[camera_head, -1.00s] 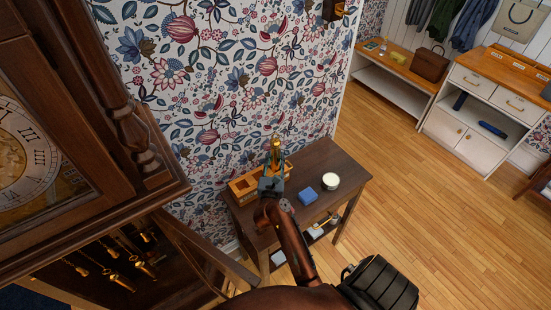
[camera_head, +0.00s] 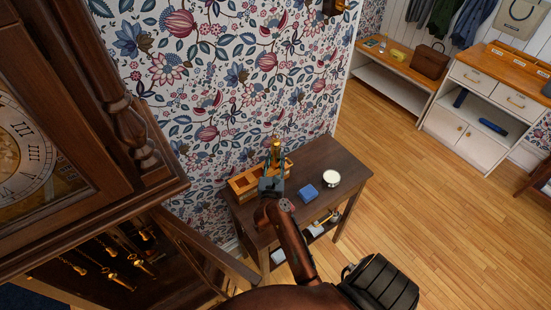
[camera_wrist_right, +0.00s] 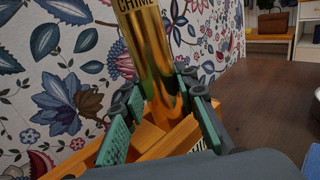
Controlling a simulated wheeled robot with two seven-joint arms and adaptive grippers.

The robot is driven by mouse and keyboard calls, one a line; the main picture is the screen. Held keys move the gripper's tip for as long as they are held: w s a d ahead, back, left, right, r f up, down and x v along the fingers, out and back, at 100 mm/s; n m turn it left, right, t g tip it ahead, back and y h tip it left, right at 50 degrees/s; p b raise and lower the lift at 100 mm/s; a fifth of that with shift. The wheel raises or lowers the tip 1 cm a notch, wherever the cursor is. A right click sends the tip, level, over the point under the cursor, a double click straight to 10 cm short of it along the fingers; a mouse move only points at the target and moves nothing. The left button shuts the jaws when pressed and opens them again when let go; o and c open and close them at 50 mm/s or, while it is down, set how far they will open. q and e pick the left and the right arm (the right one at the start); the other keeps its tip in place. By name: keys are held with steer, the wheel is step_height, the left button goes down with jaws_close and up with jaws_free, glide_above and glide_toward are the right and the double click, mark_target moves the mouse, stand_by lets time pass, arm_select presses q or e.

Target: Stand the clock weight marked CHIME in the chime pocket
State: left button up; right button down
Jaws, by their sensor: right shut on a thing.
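The brass clock weight (camera_wrist_right: 152,60) is marked CHIME near the top of the right wrist view. It also shows in the head view (camera_head: 276,152), close to the wallpapered wall. My right gripper (camera_head: 270,184) is shut on it, with a green-padded finger on each side. The wooden pocket rack (camera_head: 241,184) stands on the dark side table, under the weight; it also shows in the right wrist view (camera_wrist_right: 150,137). A partly covered label ending in "ME" shows on the rack. The weight's lower end is hidden, so I cannot tell how deep it is. My left gripper is out of view.
On the side table (camera_head: 325,160), a blue block (camera_head: 308,193) and a white-topped round tin (camera_head: 331,178) sit right of the rack. The tall clock case (camera_head: 150,195) with hanging brass pieces stands close on the left. Open wooden floor lies to the right.

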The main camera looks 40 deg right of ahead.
mark_target(275, 146)
steer(key=shift+w, duration=0.1)
stand_by(0.3)
steer(key=c, duration=1.7)
jaws_free()
steer(key=shift+a, duration=0.1)
steer(key=shift+o, duration=1.2)
steer(key=shift+f, duration=0.15)
steer(key=shift+s+f, duration=0.2)
steer(key=shift+f, duration=0.15)
step_height(275, 146, up, 11)
steer(key=shift+w+f, duration=0.1)
steer(key=shift+f, duration=0.1)
